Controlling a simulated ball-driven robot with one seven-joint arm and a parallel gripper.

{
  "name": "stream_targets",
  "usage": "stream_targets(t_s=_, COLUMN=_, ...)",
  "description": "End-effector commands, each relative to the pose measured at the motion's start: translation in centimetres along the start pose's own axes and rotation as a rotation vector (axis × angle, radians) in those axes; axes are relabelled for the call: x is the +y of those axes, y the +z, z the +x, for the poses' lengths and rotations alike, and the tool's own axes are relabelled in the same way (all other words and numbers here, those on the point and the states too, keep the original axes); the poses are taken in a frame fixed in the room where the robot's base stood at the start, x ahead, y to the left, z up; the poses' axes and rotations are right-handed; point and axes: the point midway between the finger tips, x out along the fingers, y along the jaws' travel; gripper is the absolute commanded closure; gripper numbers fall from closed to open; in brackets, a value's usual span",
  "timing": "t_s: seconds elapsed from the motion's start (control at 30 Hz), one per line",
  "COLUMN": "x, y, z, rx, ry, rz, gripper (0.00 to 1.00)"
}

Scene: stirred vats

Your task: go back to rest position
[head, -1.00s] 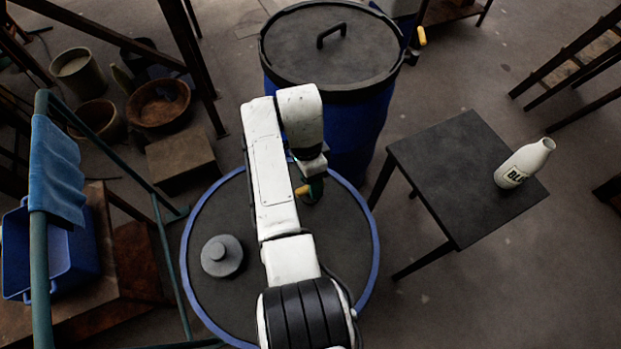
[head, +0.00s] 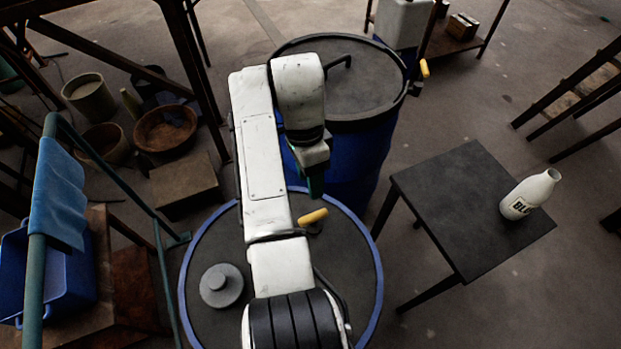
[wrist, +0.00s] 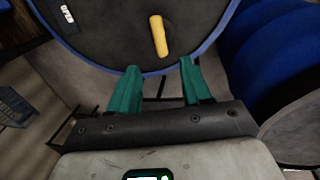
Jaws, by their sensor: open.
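My gripper (head: 314,188) is raised over the far part of a blue-rimmed vat with a dark top (head: 205,318). In the wrist view its two green fingers (wrist: 160,64) are spread apart with nothing between them. A yellow handle (head: 312,217) sits on the vat's top, just below the gripper in the head view. It also shows in the wrist view (wrist: 158,36), beyond the fingertips and apart from them. My white arm hides the middle of the vat top.
A grey cap (head: 221,286) sits on the vat top. A lidded blue drum (head: 340,95) stands close behind. A dark table (head: 470,215) with a white bottle (head: 530,195) is at right. Blue bin (head: 65,275), green rails and pots (head: 165,130) are at left.

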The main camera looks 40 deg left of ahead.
Motion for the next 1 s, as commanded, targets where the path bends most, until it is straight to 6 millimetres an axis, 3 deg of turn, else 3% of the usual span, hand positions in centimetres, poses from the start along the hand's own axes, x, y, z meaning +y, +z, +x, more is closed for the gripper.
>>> stream_targets(t_s=0.37, x=0.0, y=-0.1, z=0.1, rx=0.0, ry=0.0, rz=0.0, gripper=0.52)
stream_targets(t_s=0.47, x=0.7, y=-1.2, z=1.1, rx=-0.002, ry=-0.003, rz=-0.001, gripper=0.52)
stream_targets(t_s=0.57, x=2.7, y=-4.0, z=3.6, rx=-0.006, ry=-0.013, rz=-0.006, gripper=0.52)
stream_targets(t_s=0.67, x=6.3, y=-7.8, z=7.3, rx=-0.009, ry=-0.03, rz=-0.022, gripper=0.52)
stream_targets(t_s=0.8, x=13.0, y=-12.4, z=12.6, rx=-0.008, ry=-0.063, rz=-0.06, gripper=0.52)
stream_targets(t_s=1.0, x=23.6, y=-15.5, z=18.7, rx=0.008, ry=-0.103, rz=-0.12, gripper=0.52)
